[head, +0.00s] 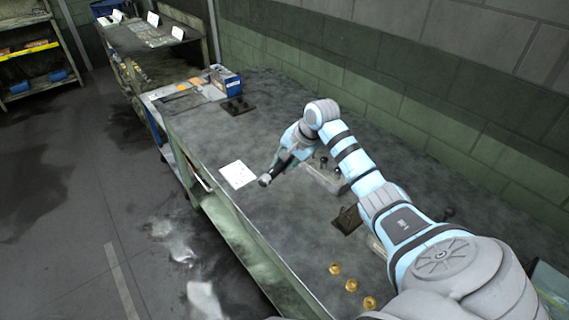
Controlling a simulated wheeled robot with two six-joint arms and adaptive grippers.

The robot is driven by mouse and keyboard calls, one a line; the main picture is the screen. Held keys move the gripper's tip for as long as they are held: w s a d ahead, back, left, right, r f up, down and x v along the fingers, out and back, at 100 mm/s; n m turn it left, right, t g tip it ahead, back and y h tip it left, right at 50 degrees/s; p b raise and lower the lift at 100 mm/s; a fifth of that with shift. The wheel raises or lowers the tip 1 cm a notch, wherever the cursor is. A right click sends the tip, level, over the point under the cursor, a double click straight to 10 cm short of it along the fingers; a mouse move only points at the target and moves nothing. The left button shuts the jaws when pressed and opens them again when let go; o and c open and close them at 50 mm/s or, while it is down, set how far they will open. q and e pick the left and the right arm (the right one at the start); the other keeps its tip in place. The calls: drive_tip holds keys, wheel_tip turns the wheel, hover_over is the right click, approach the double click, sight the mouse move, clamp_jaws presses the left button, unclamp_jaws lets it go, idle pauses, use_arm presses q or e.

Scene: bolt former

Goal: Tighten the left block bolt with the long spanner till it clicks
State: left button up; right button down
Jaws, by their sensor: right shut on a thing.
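My right gripper (285,157) reaches over the workbench and is shut on a dark tool with a grey round end (266,180), which looks like the spanner's handle. The tool's far end is hidden by the gripper and arm. Just right of the gripper, a pale metal block (326,178) lies on the bench, partly behind my arm. Dark bolt heads (323,163) stand up from it. I cannot tell whether the spanner is seated on a bolt. My left gripper is not in view.
The workbench (210,135) runs along a green brick wall. A white sheet (238,174) lies near its front edge. A dark bracket (347,219) and three brass rings (351,285) lie nearer me. A blue box (226,80) and a dark holed block (237,106) stand at the far end.

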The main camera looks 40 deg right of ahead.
drive_tip(key=shift+f+b, duration=1.3)
drive_tip(key=shift+f, duration=0.1)
drive_tip(key=shift+w, duration=0.25)
idle(0.4)
drive_tip(key=shift+w+a+m, duration=0.1)
drive_tip(key=shift+w+m, duration=0.25)
drive_tip(key=shift+m, duration=0.15)
drive_tip(key=shift+w+h, duration=0.2)
drive_tip(key=shift+h, duration=0.1)
drive_tip(key=shift+w+m, duration=0.35)
drive_tip(key=shift+m, duration=0.15)
drive_tip(key=shift+a, duration=0.1)
drive_tip(key=shift+w+r, duration=0.1)
drive_tip(key=shift+w, duration=0.05)
drive_tip(key=shift+w+r+m+h+b, duration=0.1)
drive_tip(key=shift+w+m+h+b, duration=0.3)
drive_tip(key=shift+w+m, duration=0.15)
drive_tip(key=shift+w, duration=0.15)
